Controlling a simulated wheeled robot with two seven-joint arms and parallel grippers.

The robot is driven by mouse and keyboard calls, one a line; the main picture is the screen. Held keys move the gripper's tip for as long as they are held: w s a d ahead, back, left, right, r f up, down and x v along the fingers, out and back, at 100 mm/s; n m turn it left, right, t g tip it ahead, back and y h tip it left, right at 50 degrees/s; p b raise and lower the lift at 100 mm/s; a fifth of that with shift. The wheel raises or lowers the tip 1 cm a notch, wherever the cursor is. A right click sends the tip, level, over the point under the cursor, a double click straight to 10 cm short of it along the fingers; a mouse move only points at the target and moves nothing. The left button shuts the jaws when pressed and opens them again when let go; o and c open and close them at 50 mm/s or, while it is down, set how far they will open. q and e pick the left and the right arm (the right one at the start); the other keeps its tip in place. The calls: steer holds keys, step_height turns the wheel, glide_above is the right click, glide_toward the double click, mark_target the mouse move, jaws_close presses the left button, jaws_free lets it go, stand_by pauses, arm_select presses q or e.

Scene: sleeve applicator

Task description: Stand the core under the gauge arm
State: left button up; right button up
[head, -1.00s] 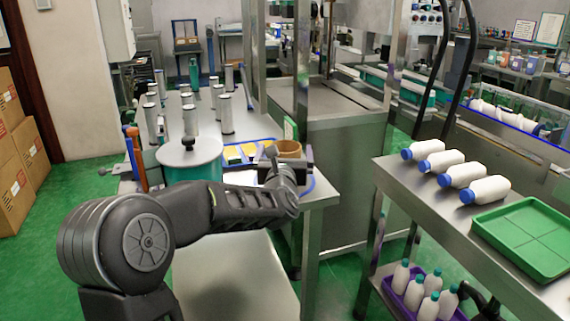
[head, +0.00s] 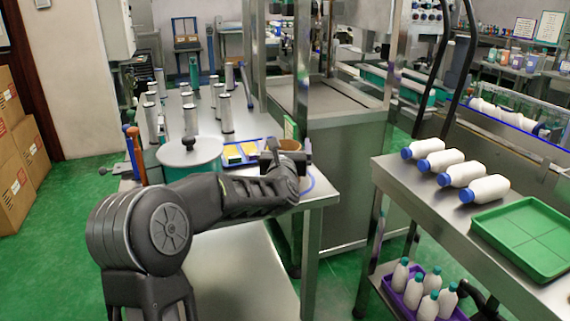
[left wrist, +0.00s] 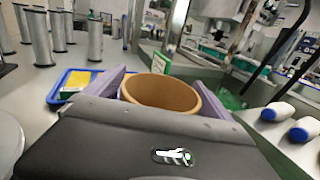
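The core, a short brown open-topped ring (head: 290,145), is upright at the front right end of the steel table. In the left wrist view the core (left wrist: 160,93) sits between the two pale purple-grey fingers. My left gripper (head: 286,157) reaches around it, one finger on each side. The left finger looks very close to the wall; some inner face of the right finger shows beside the rim. Whether either finger touches is hard to tell. The core's lower part is hidden behind my gripper. I cannot make out the gauge arm. My right gripper is not in view.
A blue tray with yellow blocks (head: 242,152) lies left of the core. A lidded green pot (head: 190,158) and several upright metal cylinders (head: 226,113) stand farther left. A steel machine (head: 345,150) is close behind right. White bottles (head: 462,173) and a green tray (head: 520,238) occupy the right bench.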

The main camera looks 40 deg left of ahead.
arm_select(q)
steer(key=c, duration=1.4)
steer(key=shift+c, duration=0.2)
steer(key=shift+r, duration=0.15)
step_height(320, 180, up, 10)
steer(key=p, duration=0.2)
